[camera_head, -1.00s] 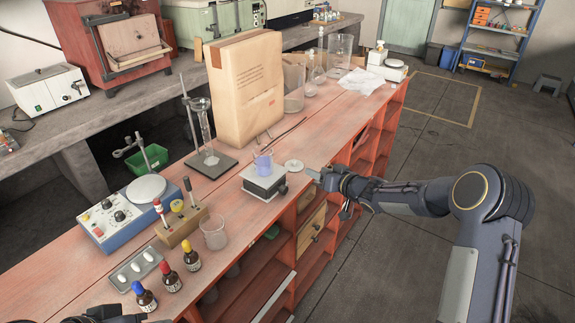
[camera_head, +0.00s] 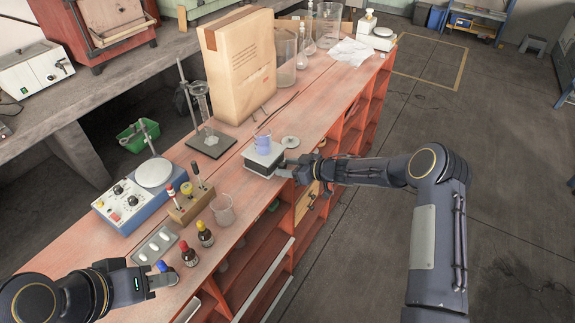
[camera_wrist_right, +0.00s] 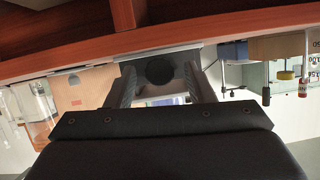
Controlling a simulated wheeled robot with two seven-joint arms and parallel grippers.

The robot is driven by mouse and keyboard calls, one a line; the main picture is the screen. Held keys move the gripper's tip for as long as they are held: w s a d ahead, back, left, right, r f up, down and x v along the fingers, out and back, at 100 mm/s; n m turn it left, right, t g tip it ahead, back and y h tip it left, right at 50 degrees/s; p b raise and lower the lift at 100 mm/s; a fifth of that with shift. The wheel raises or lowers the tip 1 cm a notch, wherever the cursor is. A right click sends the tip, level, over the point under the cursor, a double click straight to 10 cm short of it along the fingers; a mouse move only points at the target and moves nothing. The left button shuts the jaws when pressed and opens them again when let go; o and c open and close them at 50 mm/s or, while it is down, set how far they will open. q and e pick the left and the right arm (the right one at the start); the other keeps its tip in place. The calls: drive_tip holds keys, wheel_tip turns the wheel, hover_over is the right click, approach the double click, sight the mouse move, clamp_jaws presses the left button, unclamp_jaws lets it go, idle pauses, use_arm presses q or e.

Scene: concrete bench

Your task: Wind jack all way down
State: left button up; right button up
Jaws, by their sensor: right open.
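The small lab jack (camera_head: 262,164) stands near the front edge of the red bench, with a beaker of blue liquid (camera_head: 263,144) upright on its top plate. My right gripper (camera_head: 287,170) is at the jack's front right side and partly hides it. In the right wrist view, the jack's dark round knob (camera_wrist_right: 160,70) sits between the two fingers of my right gripper (camera_wrist_right: 159,76). These fingers are apart, with gaps on both sides of the knob. My left gripper (camera_head: 163,281) is low at the left, by the blue-capped bottle; its finger opening is unclear.
A white disc (camera_head: 290,142) lies right of the jack. A glass cylinder stand (camera_head: 211,142) and big carton (camera_head: 238,70) are behind. An empty beaker (camera_head: 222,209), dropper bottles (camera_head: 205,234) and a blue stirrer box (camera_head: 134,196) are to the left.

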drive_tip(key=shift+w+a, duration=0.1)
drive_tip(key=c, duration=1)
drive_tip(key=n+t+b, duration=0.1)
drive_tip(key=b, duration=0.5)
drive_tip(key=n+t+h+b, duration=0.1)
drive_tip(key=n+b, duration=0.1)
drive_tip(key=b, duration=0.3)
drive_tip(key=shift+a+f+b, duration=0.1)
drive_tip(key=shift+f+b, duration=0.3)
drive_tip(key=shift+s+r+n+b, duration=0.2)
drive_tip(key=shift+r+n+b, duration=0.1)
drive_tip(key=shift+b, duration=0.25)
drive_tip(key=shift+r, duration=0.1)
drive_tip(key=o, duration=1)
